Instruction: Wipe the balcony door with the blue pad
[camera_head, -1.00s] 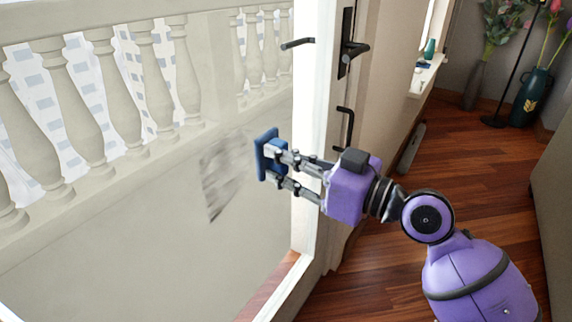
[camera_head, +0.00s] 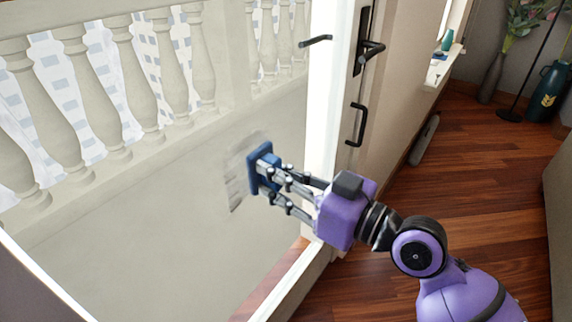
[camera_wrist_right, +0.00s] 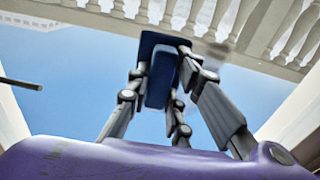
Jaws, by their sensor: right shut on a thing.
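The balcony door is a glass pane in a white frame (camera_head: 328,110). A grey streaky smudge (camera_head: 236,185) shows on the pane, partly hidden behind the pad. My right gripper (camera_head: 268,182) is shut on the grip of the blue pad (camera_head: 256,160) and holds it upright, face towards the glass. I cannot tell whether the pad touches the glass. In the right wrist view the pad (camera_wrist_right: 160,75) sits between the fingers, with a brownish patch (camera_wrist_right: 214,48) just right of it. My left gripper is out of view.
Black door handles (camera_head: 368,50) and a pull bar (camera_head: 357,125) sit right of the pane. A stone balustrade (camera_head: 110,85) stands beyond the glass. Wooden floor (camera_head: 460,165) is open behind my right arm.

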